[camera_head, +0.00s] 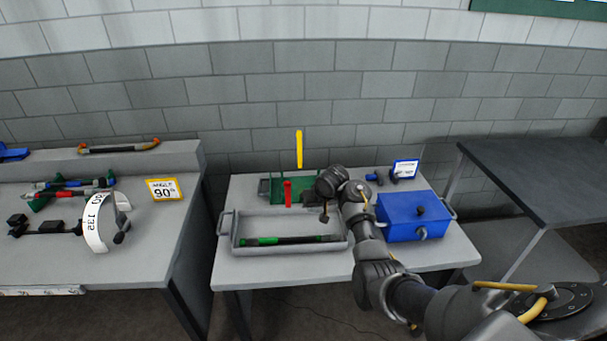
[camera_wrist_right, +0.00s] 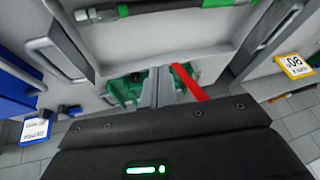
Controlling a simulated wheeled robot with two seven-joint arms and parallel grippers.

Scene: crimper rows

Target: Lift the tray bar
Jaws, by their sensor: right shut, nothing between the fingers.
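A dark bar with a green section (camera_head: 290,240) lies in the shallow grey tray (camera_head: 236,232) on the middle table. The bar also shows along the top of the right wrist view (camera_wrist_right: 165,8). My right gripper (camera_head: 324,218) is above the back right part of the tray, apart from the bar. Its fingers (camera_wrist_right: 162,75) are together and empty. The arm hides part of the tray's right side. My left gripper is not in view.
A blue box (camera_head: 395,222) stands at the right. The left table (camera_head: 130,262) holds tools. The dark table (camera_head: 540,185) at the right looks clear.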

